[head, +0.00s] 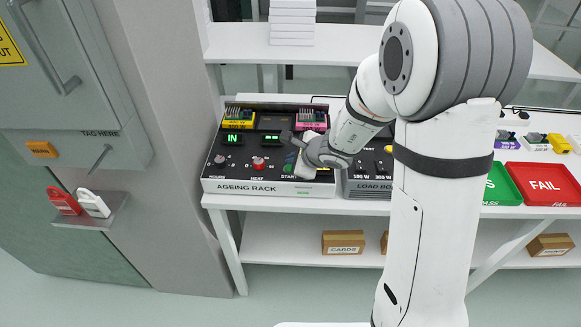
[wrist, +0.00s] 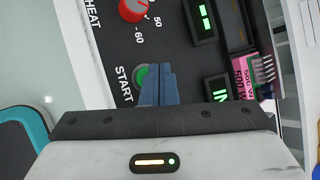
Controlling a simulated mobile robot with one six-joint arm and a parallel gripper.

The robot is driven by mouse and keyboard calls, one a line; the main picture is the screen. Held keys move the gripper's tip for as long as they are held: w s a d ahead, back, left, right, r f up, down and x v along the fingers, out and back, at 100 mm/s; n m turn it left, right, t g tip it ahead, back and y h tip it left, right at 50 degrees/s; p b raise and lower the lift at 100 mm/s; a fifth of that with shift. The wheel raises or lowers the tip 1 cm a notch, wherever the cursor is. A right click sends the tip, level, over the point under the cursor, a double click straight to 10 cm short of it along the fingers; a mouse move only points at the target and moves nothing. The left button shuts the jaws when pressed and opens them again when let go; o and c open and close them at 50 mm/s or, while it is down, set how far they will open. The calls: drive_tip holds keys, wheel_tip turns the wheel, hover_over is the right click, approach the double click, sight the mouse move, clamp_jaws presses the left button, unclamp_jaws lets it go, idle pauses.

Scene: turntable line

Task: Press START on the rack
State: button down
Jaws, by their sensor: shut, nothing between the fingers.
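The ageing rack (head: 255,187) stands on the bench with its sloped black panel facing me. Its green START button (wrist: 140,77) sits beside the START label in the wrist view, and a little of it shows in the head view (head: 288,168). My gripper (wrist: 158,72) is shut and empty, its blue-grey fingers over the panel and covering one edge of the button in the wrist view. In the head view my gripper (head: 287,135) hangs over the rack's right part. I cannot tell whether the fingertips touch anything.
The red HEAT knob (head: 258,161) and lit green displays are near the button. A pink module (head: 311,120) and yellow module (head: 238,119) sit at the rack's back. The load box (head: 365,188) stands close on the right, and a red FAIL tray (head: 543,183) lies farther right.

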drive_tip(key=shift+f+b, duration=0.25)
drive_tip(key=shift+b, duration=0.1)
drive_tip(key=shift+f+b, duration=0.2)
drive_tip(key=shift+b, duration=0.2)
drive_tip(key=shift+f+b, duration=0.35)
drive_tip(key=shift+b, duration=0.15)
idle(0.6)
drive_tip(key=shift+r, duration=0.15)
drive_tip(key=shift+r+p, duration=0.5)
drive_tip(key=shift+r, duration=0.15)
drive_tip(key=shift+r, duration=0.1)
wheel_tip(320, 180, up, 5)
drive_tip(key=p, duration=0.4)
idle(0.9)
